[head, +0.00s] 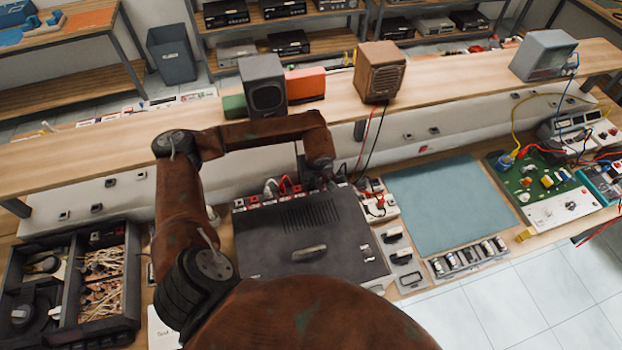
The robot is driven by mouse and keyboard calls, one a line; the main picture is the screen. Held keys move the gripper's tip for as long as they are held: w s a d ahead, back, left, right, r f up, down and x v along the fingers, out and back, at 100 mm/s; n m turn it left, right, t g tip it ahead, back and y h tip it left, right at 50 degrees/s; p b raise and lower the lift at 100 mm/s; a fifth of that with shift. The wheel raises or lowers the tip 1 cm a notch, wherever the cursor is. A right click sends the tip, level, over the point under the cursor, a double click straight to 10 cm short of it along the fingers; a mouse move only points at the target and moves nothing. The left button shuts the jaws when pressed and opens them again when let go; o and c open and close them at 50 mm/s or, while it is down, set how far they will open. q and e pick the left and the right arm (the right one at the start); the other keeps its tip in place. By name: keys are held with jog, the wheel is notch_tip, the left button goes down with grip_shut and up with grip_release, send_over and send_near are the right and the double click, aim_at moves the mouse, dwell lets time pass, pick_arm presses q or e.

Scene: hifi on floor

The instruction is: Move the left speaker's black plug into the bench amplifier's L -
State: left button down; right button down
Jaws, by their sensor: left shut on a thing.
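The bench amplifier (305,240) is a wide black box on the bench, with a row of red and white terminals (262,198) along its back edge. My left gripper (331,184) points down at the right end of that edge. It is shut on a small dark thing, apparently the black plug, mostly hidden by the fingers. Whether it touches a terminal I cannot tell. The dark grey left speaker (262,86) stands on the shelf; my arm hides the area below it. The brown speaker (380,72) stands to its right, with red and black leads hanging down. My right gripper is out of view.
A small white terminal box (376,202) with red and black plugs stands right of the amplifier. A blue-green mat (450,204) lies clear beyond it. A dark parts tray (75,285) is at left, a green circuit board (535,178) at right. The shelf edge overhangs behind.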

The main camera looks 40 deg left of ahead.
pick_arm(q)
jog(key=shift+f, duration=0.1)
dwell(0.4)
jog(key=shift+b, duration=0.55)
dwell(1.0)
jog(key=c, duration=1.8)
grip_release()
jog(key=w+a+p+v, duration=0.1)
jog(key=p+v, duration=0.1)
jog(key=v, duration=1.4)
jog(key=shift+r, duration=0.55)
jog(key=shift+s+d, duration=0.1)
